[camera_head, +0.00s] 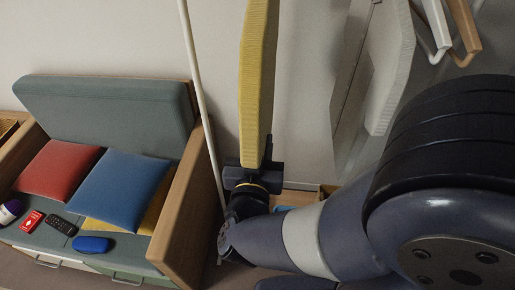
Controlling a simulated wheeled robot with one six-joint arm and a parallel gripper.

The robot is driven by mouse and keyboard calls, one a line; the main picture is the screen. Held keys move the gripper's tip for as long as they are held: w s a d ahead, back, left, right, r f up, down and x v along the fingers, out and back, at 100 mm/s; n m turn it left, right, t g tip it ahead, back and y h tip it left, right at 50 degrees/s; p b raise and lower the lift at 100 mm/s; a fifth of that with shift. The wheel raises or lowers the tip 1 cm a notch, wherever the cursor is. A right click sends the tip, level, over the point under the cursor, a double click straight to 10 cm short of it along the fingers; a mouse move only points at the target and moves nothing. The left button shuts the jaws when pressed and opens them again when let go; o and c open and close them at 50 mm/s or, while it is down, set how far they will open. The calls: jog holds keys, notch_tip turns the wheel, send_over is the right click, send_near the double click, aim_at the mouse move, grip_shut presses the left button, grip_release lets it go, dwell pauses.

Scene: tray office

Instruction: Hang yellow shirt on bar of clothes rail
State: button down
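The yellow shirt (258,80) shows as a tall, narrow, ribbed yellow shape, seen nearly edge-on, at the top centre. Its upper end is cut off by the frame. My gripper (253,170) is at its lower end and appears shut on it, though the fingertips are small and dark. A thin white pole (200,105) slants just left of the shirt, apart from it in the picture; it may be part of the clothes rail. The bar itself cannot be made out.
A white ribbed panel-like thing (393,75) and white and wooden frames (464,28) are at the upper right. A bench (105,108) with red (58,168) and blue (120,188) cushions and small items stands left. My arm fills the lower right.

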jog(key=w+f+b, duration=0.2)
jog(key=w+b, duration=0.1)
jog(key=w, duration=1)
jog(key=shift+w+d+f, duration=0.15)
jog(key=shift+d+f, duration=0.1)
jog(key=shift+f, duration=0.05)
dwell(0.6)
jog(key=c, duration=1)
grip_release()
jog(key=shift+f, duration=0.1)
jog(key=s, duration=0.5)
jog(key=s+b, duration=0.1)
jog(key=s, duration=0.5)
jog(key=shift+a, duration=0.2)
jog(key=shift+w, duration=0.1)
